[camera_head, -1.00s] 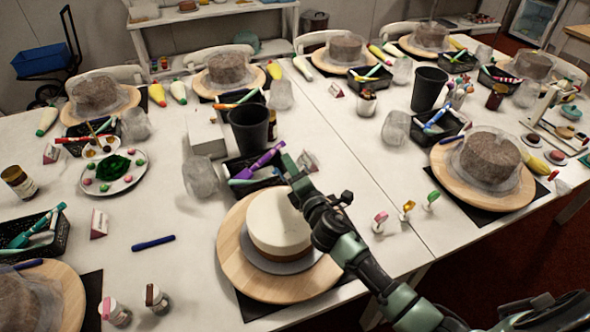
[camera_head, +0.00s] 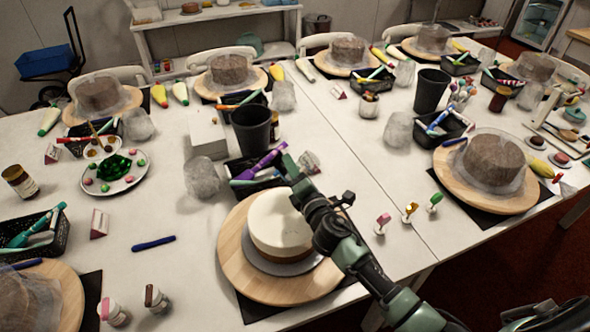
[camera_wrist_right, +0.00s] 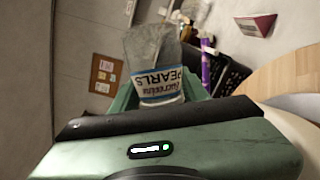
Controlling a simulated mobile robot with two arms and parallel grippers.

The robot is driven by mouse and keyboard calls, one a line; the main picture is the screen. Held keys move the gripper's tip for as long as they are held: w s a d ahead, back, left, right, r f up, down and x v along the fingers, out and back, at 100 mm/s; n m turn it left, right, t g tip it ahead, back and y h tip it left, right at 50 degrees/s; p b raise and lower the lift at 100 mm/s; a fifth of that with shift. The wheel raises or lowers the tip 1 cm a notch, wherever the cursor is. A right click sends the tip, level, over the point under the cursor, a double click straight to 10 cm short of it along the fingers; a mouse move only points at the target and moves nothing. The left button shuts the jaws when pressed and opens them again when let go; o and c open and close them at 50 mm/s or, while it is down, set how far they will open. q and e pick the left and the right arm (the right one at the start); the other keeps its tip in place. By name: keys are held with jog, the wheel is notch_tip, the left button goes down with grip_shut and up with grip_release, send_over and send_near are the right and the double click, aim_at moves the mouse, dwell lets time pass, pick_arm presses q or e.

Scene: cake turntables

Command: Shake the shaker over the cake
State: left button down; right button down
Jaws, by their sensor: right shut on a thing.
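The cake (camera_head: 274,222), with a white top and brown side, sits on a grey board on a round wooden turntable (camera_head: 232,262). My right gripper (camera_head: 296,170) is above the far right part of the cake. In the right wrist view the right gripper (camera_wrist_right: 160,100) is shut on a clear shaker (camera_wrist_right: 158,84) whose label reads "PEARLS". The shaker stands tilted between the fingers, and its lower end is hidden by the gripper. In the head view I cannot clearly make out the shaker. My left gripper is out of view.
A black cup (camera_head: 251,128) and a black basket of pens (camera_head: 246,184) stand behind the cake. Two small jars (camera_head: 112,312) are at the front left. Small coloured stamps (camera_head: 410,212) stand to the right. Other turntables with wrapped cakes (camera_head: 488,160) surround the table.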

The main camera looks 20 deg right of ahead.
jog(key=shift+r, duration=0.1)
dwell(0.3)
jog(key=shift+w+d+r, duration=0.1)
jog(key=shift+d+r, duration=0.15)
jog(key=shift+f, duration=0.1)
jog(key=shift+a+f, duration=0.25)
jog(key=shift+r, duration=0.1)
jog(key=shift+r+n+t+b, duration=0.1)
jog(key=shift+n+t+b, duration=0.2)
jog(key=shift+n+b, duration=0.3)
